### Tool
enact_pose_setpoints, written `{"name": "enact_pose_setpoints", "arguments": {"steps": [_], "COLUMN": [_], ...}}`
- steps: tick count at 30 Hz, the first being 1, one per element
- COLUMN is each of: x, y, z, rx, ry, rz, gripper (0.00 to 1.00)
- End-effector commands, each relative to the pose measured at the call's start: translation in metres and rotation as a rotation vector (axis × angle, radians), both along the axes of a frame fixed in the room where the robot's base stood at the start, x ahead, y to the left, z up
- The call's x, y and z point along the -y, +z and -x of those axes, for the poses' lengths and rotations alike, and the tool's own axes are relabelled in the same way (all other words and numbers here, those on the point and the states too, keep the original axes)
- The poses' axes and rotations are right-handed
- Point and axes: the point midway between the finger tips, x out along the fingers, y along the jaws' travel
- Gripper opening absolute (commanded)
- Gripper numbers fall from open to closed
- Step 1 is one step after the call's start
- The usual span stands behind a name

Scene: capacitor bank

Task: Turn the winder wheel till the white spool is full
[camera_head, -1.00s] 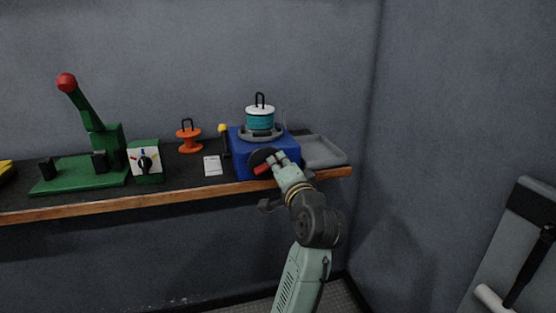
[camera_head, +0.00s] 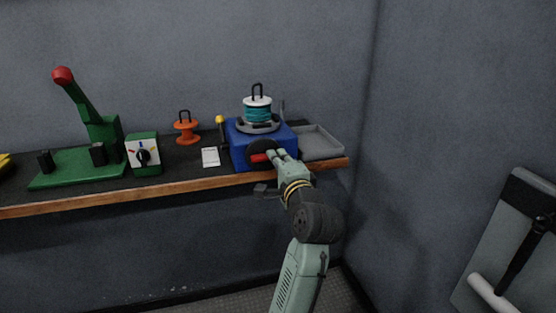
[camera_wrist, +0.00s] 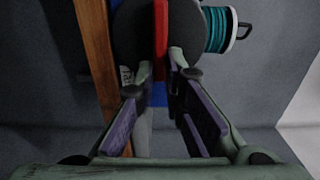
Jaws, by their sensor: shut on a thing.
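The blue winder (camera_head: 243,146) stands near the right end of the bench. The white spool (camera_head: 257,103) sits upright on its grey turntable, with teal winding around its middle and a black loop on top. The spool also shows at the top right of the wrist view (camera_wrist: 216,30). The dark winder wheel (camera_head: 262,147) is on the winder's front, partly hidden by my gripper. My gripper (camera_head: 271,156) is shut on the wheel's red handle (camera_wrist: 160,40), which runs between the fingers in the wrist view.
An orange spool (camera_head: 187,130), a white card (camera_head: 210,157) and a yellow-knobbed lever (camera_head: 220,121) are left of the winder. A grey tray (camera_head: 318,143) lies to its right. A dial box (camera_head: 143,155) and green lever press (camera_head: 100,150) stand further left.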

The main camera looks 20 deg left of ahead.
Motion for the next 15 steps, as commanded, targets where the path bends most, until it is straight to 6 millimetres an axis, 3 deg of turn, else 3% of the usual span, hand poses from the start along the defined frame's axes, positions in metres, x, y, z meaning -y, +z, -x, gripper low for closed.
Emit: {"name": "enact_pose_setpoints", "arguments": {"steps": [6,7,15], "x": [0.0005,0.0005,0.0003], "y": [-0.0005,-0.0005,-0.0003], "z": [-0.0002,-0.0002,-0.0001], "rx": [0.0,0.0,0.0], "ry": [-0.001,-0.001,-0.001], "rz": [0.001,0.001,0.002], "gripper": [0.0,0.11,0.29]}}
